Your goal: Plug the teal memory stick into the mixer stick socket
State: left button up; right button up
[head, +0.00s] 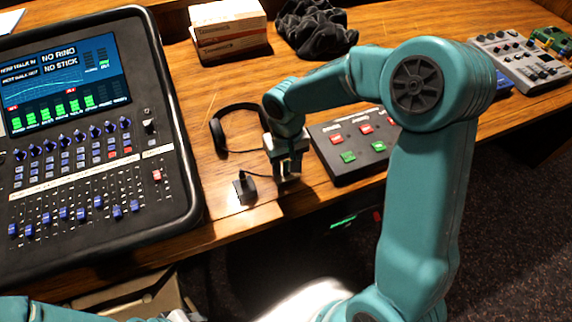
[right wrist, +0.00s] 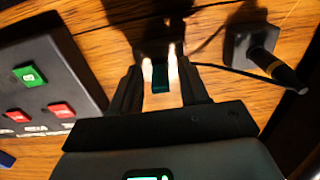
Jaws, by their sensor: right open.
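The small teal memory stick (right wrist: 160,76) shows in the right wrist view, between the two fingers and in front of a dark block (right wrist: 160,42). My right gripper (right wrist: 160,66) is open, with one finger on each side of the stick and a gap visible. In the head view my right gripper (head: 287,174) points down near the desk's front edge and hides the stick. The mixer (head: 180,176) stands at the left, and its screen (head: 66,78) reads "NO STICK". I cannot make out its stick socket. My left gripper is out of view.
A black block with a cabled plug (head: 245,188) stands just left of the right gripper. A button box (head: 345,166) lies right of it, and headphones (head: 222,132) lie behind. Cardboard boxes (head: 230,28) and a smaller mixer (head: 517,62) are farther back.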

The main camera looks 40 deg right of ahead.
aim_at(285, 161)
dwell(0.3)
grip_shut()
jog(key=shift+r, duration=0.15)
jog(key=shift+r+p, duration=1.95)
jog(key=shift+r, duration=0.9)
jog(key=shift+a, duration=0.1)
